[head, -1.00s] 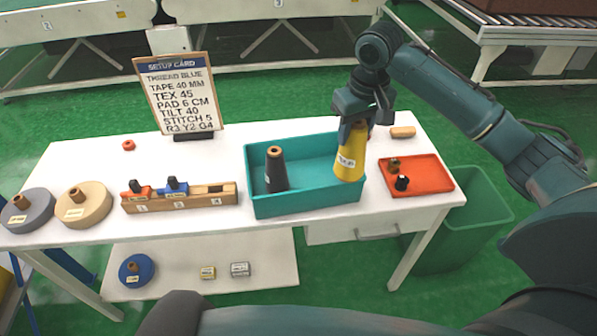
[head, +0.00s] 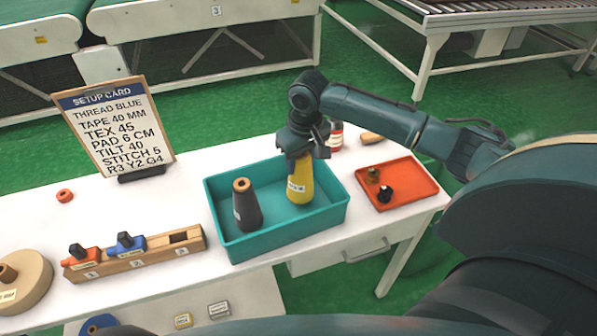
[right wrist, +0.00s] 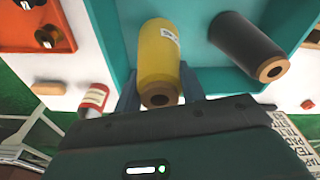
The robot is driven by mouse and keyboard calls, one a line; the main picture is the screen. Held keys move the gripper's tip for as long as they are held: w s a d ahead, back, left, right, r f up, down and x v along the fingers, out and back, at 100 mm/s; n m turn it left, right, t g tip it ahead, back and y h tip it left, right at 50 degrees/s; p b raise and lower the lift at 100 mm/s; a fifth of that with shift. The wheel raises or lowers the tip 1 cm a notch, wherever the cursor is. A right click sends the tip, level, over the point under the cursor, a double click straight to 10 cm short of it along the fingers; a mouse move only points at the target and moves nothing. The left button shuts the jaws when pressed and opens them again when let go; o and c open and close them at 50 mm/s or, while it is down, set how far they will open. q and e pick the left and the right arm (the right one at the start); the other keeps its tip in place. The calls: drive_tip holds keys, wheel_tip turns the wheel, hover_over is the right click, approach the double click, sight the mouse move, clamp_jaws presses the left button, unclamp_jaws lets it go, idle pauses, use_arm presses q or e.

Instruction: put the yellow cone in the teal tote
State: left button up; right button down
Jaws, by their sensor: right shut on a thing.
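The yellow cone (head: 300,182) is upright inside the right part of the teal tote (head: 290,236). My right gripper (head: 302,152) is above it, shut on its top. In the right wrist view the yellow cone (right wrist: 160,62) sits between the two fingers of the right gripper (right wrist: 162,95). Whether the cone's base touches the tote floor I cannot tell. A dark grey cone (head: 246,206) stands in the left part of the tote, apart from the yellow one; it also shows in the right wrist view (right wrist: 245,45). My left gripper is not in view.
An orange tray (head: 408,192) with small dark parts lies right of the tote. A red-labelled bottle (head: 336,138) stands behind the gripper. A wooden rack (head: 140,258) with red and blue pieces is at left. A setup card (head: 116,128) stands behind.

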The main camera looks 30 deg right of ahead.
wheel_tip(320, 180, down, 3)
drive_tip(key=shift+r, duration=0.1)
drive_tip(key=shift+f, duration=0.35)
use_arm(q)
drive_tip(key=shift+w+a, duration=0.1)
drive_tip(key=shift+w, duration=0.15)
use_arm(e)
drive_tip(key=c, duration=0.8)
unclamp_jaws()
drive_tip(key=shift+f, duration=0.1)
drive_tip(key=shift+c, duration=0.2)
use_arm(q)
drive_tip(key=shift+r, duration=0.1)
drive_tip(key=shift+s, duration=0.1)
use_arm(e)
drive_tip(key=r, duration=0.4)
drive_tip(key=s+r, duration=0.1)
drive_tip(key=r, duration=0.7)
drive_tip(key=shift+s+r, duration=0.1)
drive_tip(key=shift+s, duration=0.1)
